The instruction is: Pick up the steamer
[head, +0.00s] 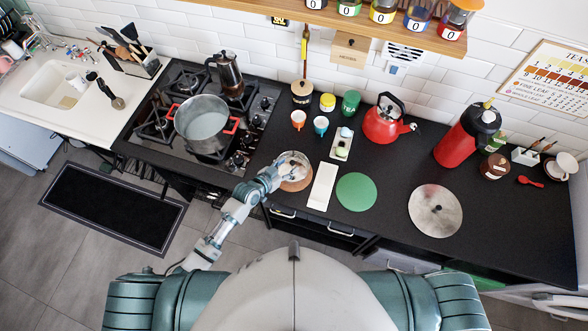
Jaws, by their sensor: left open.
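A small round brown-sided container (297,184) stands near the front edge of the black counter, just right of the hob. It looks like the steamer, and its top is pale inside. My left gripper (278,173) is open at the left side of the steamer and partly covers it. I cannot tell whether the fingers touch it. My right gripper is not in view.
A grey pot (203,126) with red handles and a moka pot (228,76) stand on the hob (172,98). A white strip (323,186) and a green disc (356,192) lie right of the steamer. A red kettle (384,121) and small cups stand behind.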

